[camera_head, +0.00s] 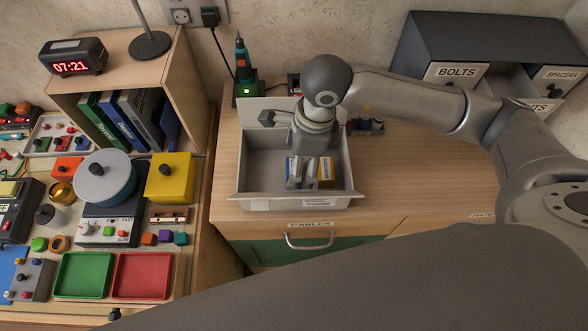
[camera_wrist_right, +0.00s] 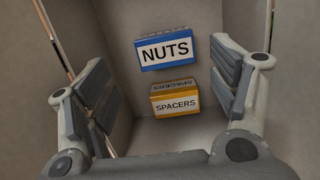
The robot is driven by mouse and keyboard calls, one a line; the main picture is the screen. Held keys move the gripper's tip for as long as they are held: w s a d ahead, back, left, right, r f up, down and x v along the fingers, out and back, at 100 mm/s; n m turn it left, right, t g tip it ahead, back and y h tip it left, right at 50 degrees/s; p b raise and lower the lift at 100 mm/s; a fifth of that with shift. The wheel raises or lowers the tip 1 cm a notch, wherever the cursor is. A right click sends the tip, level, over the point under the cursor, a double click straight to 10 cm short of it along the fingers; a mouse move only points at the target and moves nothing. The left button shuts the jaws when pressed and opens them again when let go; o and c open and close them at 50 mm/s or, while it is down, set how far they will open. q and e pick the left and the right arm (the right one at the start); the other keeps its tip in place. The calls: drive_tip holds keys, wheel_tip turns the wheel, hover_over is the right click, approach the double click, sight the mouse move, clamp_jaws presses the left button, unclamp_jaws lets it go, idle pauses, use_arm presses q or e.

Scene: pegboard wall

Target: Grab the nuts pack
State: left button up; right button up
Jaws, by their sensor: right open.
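The nuts pack is a blue box with a white NUTS label (camera_wrist_right: 166,51). It lies in a grey open bin (camera_head: 268,205) on the wooden cabinet top. A yellow spacers pack (camera_wrist_right: 176,100) sits beside it, and also shows in the head view (camera_head: 327,172). My right gripper (camera_wrist_right: 163,76) is open and points down into the bin. In the wrist view its two fingers are spread to either side of the packs, with nothing between them seen gripped. In the head view the gripper partly hides the nuts pack. My left gripper is not in view.
The bin walls stand close around my right gripper. A grey drawer unit (camera_head: 425,45) stands at the back right. A cluttered workbench with a red tray (camera_head: 142,275) is on the left.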

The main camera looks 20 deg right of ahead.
sight(288, 159)
drive_tip(key=shift+w+a+f, duration=0.1)
drive_tip(key=shift+f, duration=0.25)
drive_tip(key=f, duration=0.1)
drive_tip(key=f+p, duration=0.2)
drive_tip(key=shift+w+a+f, duration=0.2)
drive_tip(key=shift+w+a, duration=0.1)
drive_tip(key=shift+w, duration=0.05)
drive_tip(key=shift+f, duration=0.55)
drive_tip(key=shift+w, duration=0.1)
drive_tip(key=c, duration=1.2)
